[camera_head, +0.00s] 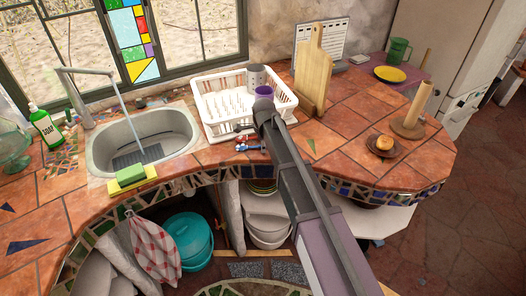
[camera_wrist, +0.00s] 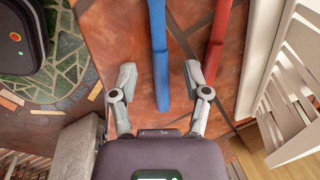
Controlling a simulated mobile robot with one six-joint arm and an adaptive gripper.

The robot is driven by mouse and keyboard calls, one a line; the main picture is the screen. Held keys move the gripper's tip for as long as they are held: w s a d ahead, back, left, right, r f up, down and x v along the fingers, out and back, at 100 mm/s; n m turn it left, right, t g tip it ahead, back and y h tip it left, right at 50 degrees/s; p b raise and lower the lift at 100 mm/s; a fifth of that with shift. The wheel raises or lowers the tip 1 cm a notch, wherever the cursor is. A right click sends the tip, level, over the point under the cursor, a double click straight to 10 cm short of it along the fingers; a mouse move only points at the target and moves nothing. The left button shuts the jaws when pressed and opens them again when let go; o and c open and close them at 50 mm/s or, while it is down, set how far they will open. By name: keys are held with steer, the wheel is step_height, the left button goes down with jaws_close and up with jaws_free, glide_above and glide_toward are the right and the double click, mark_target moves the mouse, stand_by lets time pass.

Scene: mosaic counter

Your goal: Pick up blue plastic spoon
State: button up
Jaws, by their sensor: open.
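The blue plastic spoon (camera_wrist: 159,55) shows in the wrist view as a long blue handle running down from the top edge; its upper end is out of frame. My gripper (camera_wrist: 160,80) is open, with one finger on each side of the handle's lower end and a gap on both sides. Whether the fingers are level with the handle or above it I cannot tell. In the head view, my gripper (camera_head: 244,134) is over the counter's front edge, just in front of the dish rack. The small blue spoon (camera_head: 243,148) lies below it, partly hidden.
A red utensil (camera_wrist: 217,38) lies right of the spoon, close to my right finger. The white dish rack (camera_head: 211,133) stands just behind, holding a grey cup (camera_head: 256,76) and a purple cup (camera_head: 264,91). The sink (camera_head: 117,134) is left.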

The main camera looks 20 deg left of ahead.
steer(key=shift+f, duration=0.1)
stand_by(0.5)
jaws_close()
